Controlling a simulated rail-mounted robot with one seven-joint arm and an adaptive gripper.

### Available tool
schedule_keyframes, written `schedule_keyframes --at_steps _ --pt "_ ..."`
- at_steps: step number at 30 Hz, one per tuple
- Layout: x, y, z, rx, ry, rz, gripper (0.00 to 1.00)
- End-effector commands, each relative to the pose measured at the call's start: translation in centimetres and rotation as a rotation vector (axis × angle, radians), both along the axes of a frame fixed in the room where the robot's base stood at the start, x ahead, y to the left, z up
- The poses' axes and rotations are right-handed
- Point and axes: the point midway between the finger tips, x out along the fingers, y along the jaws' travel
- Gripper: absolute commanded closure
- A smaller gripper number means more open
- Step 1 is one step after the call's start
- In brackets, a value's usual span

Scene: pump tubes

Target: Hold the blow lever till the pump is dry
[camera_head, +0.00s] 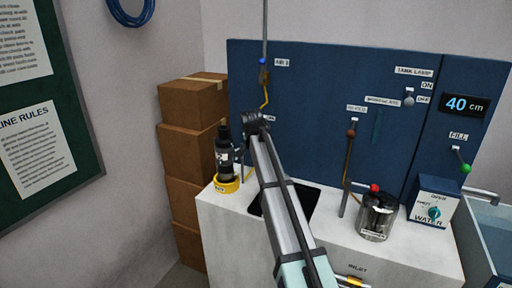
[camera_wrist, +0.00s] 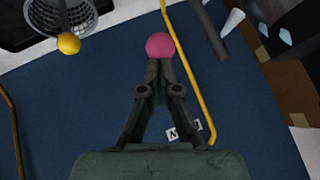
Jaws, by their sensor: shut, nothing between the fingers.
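My gripper (camera_head: 256,120) is in front of the blue panel, beside and above a black bottle-shaped device (camera_head: 224,152) standing in a yellow ring (camera_head: 226,184). In the wrist view my gripper (camera_wrist: 160,68) is shut and empty. A pink ball knob (camera_wrist: 160,45) shows right at its fingertips, touching or nearly so. It looks like a lever's end, but its stem is hidden and I cannot read its label. I cannot tell for sure which part is the blow lever or the pump. A mesh cup (camera_wrist: 62,14) with a yellow ball (camera_wrist: 68,43) shows at upper left.
A yellow tube (camera_wrist: 190,75) runs close right of the fingers. A jar with a red knob (camera_head: 377,215) and a water box (camera_head: 433,200) stand right on the white bench (camera_head: 240,225). A display (camera_head: 464,105) reads 40 cm. Cardboard boxes (camera_head: 190,148) stand left.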

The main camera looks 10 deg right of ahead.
Motion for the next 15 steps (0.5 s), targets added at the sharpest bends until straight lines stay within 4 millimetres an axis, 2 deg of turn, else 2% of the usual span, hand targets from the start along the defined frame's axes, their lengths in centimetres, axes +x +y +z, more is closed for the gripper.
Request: schedule_keyframes --at_steps 10,15 --pt "-0.12 0.02 -0.58 0.002 0.012 -0.001 1.0" --pt "-0.19 -0.09 0.04 0.002 0.012 -0.001 1.0"
